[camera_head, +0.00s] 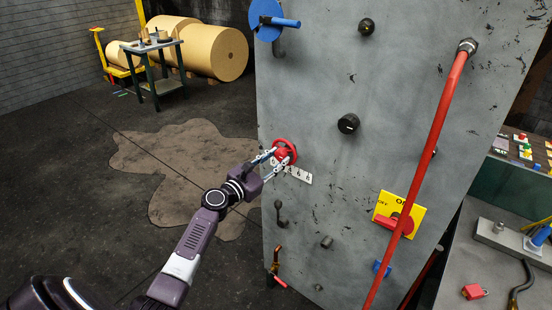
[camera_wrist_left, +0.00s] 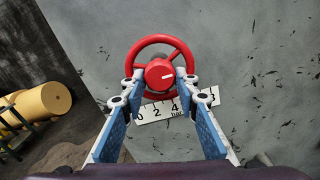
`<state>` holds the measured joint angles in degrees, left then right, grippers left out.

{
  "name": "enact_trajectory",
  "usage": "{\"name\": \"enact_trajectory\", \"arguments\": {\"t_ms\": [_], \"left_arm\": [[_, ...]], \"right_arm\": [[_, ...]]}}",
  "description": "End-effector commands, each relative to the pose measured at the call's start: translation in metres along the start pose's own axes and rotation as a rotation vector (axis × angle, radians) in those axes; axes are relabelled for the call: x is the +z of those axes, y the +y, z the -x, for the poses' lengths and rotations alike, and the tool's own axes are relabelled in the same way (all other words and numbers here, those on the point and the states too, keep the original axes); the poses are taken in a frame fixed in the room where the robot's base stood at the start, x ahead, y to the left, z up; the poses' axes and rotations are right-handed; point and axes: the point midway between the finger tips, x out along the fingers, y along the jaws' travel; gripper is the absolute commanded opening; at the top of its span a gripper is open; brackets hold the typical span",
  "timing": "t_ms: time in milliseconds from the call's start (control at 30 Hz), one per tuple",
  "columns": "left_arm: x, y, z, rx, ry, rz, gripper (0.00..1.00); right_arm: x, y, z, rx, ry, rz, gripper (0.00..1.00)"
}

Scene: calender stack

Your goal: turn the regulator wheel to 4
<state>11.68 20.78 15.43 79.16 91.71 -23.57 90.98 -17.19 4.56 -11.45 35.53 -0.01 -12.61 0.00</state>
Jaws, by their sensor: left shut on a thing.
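The regulator wheel (camera_head: 287,145) is a red spoked handwheel on the grey panel. My left gripper (camera_head: 275,160) reaches the wheel from the lower left. Its blue-grey fingers (camera_wrist_left: 162,82) are shut on the hub, one on each side. My right gripper is not in view.
The grey panel (camera_head: 310,100) carries black knobs (camera_head: 348,123), a blue disc (camera_head: 267,18) and a yellow switch plate (camera_head: 385,205). A red pipe (camera_head: 443,105) runs down its right side. A workbench (camera_head: 455,285) stands at right.

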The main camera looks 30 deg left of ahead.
Motion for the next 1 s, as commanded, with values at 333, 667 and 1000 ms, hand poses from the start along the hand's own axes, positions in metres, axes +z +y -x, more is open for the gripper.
{"name": "enact_trajectory", "arguments": {"t_ms": [333,667,1000], "left_arm": [[-0.002,-0.002,0.000,-0.003,0.003,0.001,0.32],[-0.001,0.000,0.000,-0.001,0.001,0.000,0.46],[-0.002,-0.001,0.024,-0.001,0.003,-0.001,0.46]], "right_arm": [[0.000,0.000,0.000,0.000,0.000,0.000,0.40],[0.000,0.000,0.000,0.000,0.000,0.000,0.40],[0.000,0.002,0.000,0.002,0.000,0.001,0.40]]}}
